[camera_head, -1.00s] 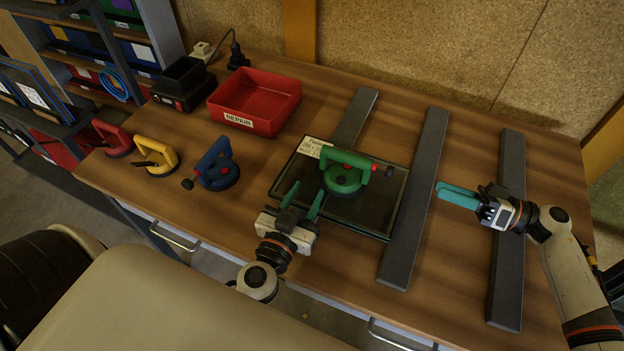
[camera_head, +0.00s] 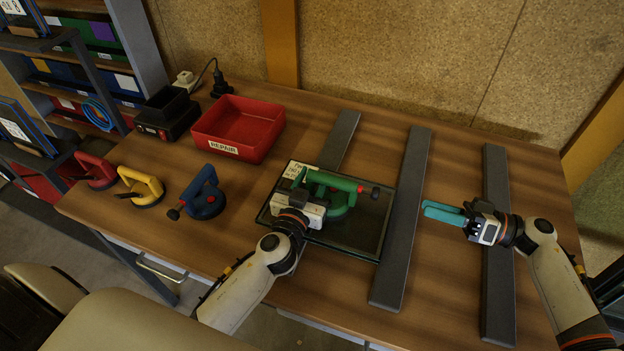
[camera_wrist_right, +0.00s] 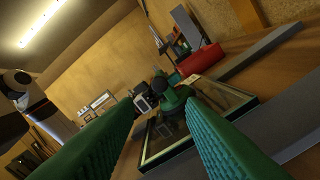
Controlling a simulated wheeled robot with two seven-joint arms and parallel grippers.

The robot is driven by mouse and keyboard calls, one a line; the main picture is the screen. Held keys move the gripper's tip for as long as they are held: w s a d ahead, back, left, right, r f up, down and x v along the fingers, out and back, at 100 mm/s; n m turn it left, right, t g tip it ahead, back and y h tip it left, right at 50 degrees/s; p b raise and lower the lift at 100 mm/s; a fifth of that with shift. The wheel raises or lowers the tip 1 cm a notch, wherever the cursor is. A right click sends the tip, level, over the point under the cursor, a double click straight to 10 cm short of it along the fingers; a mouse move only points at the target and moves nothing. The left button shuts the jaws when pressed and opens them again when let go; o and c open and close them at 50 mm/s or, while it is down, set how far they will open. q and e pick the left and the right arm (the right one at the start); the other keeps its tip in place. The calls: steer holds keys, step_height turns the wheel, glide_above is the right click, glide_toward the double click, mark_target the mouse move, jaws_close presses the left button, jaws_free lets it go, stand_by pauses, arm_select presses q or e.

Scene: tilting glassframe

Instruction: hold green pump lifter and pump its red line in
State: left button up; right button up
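The green pump lifter (camera_head: 339,203) sits on the dark glass pane (camera_head: 365,235); it also shows in the right wrist view (camera_wrist_right: 175,100). Its handle points right and ends in a dark pump knob (camera_head: 375,192), with a small trace of red beside it. My left gripper (camera_head: 308,186) is at the left end of the lifter's handle. One finger shows there; the other is hidden or blends with the green, so its grip is unclear. My right gripper (camera_head: 443,212) is open and empty, right of the knob and apart from it, fingers pointing left; its fingers are wide apart in the wrist view (camera_wrist_right: 168,130).
Blue (camera_head: 203,196), yellow (camera_head: 142,186) and red (camera_head: 97,171) lifters stand to the left. A red repair bin (camera_head: 238,130) stands behind. Dark bars lie on the table, one (camera_head: 405,220) between the pane and my right gripper.

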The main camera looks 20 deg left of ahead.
arm_select(q)
jaws_close()
arm_select(e)
jaws_close()
steer(key=s+d+m+t+h, duration=0.1)
steer(key=s+m+t, duration=0.3)
steer(key=m, duration=0.6)
steer(key=s+d+m+t+h, duration=0.1)
steer(key=s+m+t+h, duration=0.2)
steer(key=m+t, duration=0.6)
steer(key=shift+s+d+m+h, duration=0.3)
steer(key=shift+s+m+h, duration=0.15)
steer(key=shift+s, duration=0.5)
